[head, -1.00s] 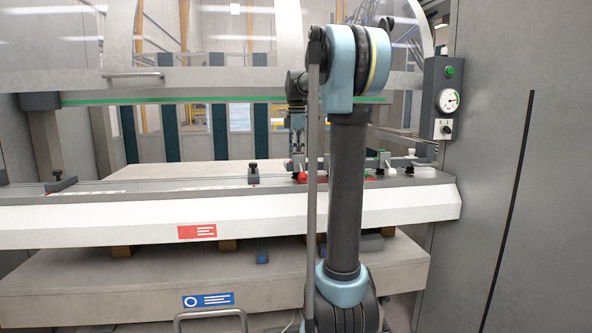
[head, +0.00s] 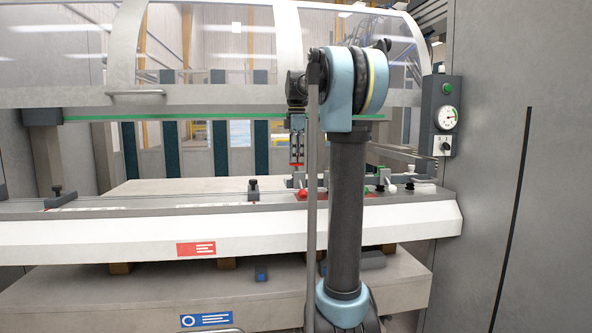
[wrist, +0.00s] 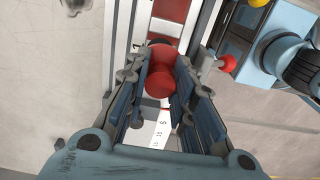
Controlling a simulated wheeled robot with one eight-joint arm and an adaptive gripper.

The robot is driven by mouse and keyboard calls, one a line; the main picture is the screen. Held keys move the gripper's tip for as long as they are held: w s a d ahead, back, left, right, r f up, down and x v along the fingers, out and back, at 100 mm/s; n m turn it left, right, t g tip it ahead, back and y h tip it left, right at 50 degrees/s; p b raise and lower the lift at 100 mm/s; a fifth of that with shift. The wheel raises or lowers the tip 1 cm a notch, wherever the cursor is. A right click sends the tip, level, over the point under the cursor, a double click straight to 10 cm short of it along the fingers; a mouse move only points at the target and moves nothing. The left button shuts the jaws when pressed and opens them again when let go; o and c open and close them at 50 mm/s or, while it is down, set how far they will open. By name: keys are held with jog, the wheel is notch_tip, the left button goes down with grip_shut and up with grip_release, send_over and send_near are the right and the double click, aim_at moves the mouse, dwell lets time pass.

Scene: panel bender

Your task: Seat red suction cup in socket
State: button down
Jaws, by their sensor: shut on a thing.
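The red suction cup (wrist: 158,84) is between the fingers of my gripper (wrist: 163,92) in the wrist view, and the gripper is shut on it. The cup is clear of the table surface. I cannot make out the socket for certain; the fingers, the cup and my arm hide part of the area below.
A red ball knob (head: 303,194) stands on the table close below the gripper and shows right of the fingers in the wrist view (wrist: 228,63). Black clamps (head: 253,190) stand on the table (head: 130,226).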

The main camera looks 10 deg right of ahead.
jog(key=r, duration=0.4)
jog(key=shift+d+r, duration=0.1)
jog(key=shift+d, duration=0.3)
jog(key=d+r, duration=0.3)
jog(key=d, duration=0.3)
notch_tip(320, 180, down, 12)
dwell(1.0)
jog(key=shift+d, duration=0.1)
jog(key=c, duration=1.3)
grip_release()
jog(key=shift+r, duration=0.1)
notch_tip(320, 180, up, 12)
jog(key=shift+w, duration=0.15)
